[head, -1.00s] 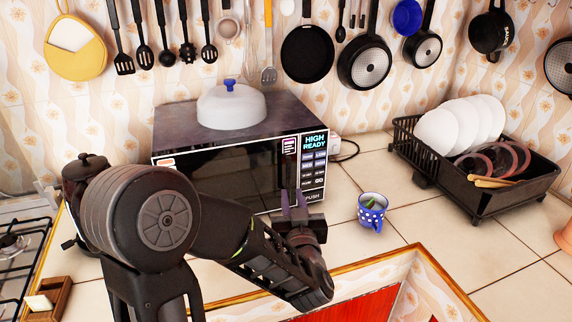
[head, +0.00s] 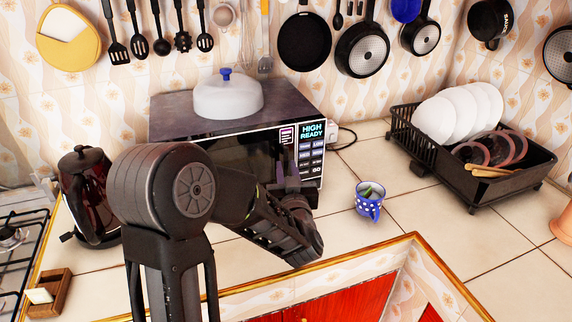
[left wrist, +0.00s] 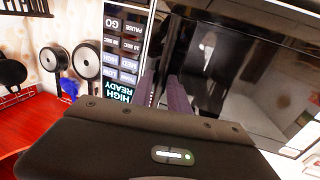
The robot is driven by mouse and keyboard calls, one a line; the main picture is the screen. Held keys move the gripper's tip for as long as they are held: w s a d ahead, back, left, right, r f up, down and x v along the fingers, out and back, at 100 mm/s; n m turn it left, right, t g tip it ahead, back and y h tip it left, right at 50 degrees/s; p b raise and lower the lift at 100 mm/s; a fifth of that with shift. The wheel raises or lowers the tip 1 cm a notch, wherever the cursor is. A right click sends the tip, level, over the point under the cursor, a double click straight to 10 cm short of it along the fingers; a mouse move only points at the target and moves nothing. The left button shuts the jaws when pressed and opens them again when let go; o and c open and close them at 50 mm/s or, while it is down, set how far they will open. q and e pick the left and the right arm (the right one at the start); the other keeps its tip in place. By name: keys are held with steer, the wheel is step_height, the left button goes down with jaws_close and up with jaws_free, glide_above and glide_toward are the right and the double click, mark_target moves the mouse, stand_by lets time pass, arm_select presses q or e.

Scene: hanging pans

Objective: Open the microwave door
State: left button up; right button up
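The black microwave (head: 180,118) stands on the tiled counter against the wall. Its door, to the left of the button panel (head: 311,152), looks closed in the head view. The door's dark glass (left wrist: 225,70) and the panel (left wrist: 122,50) also show in the left wrist view. My left gripper (head: 287,178) is in front of the microwave, by the border between door and panel. Its two purple fingers (left wrist: 163,92) are apart and point at this border. I cannot tell whether they touch the front or have a handle between them. My right gripper is out of view.
A white domed lid (head: 228,98) sits on the microwave. A blue dotted mug (head: 368,208) stands to the right of my left gripper. A dish rack (head: 520,180) is further right. A dark kettle (head: 85,195) and stove (head: 15,250) are at left. Pans hang on the wall.

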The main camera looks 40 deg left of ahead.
arm_select(q)
steer(key=shift+x, duration=0.8)
jaws_close()
stand_by(0.9)
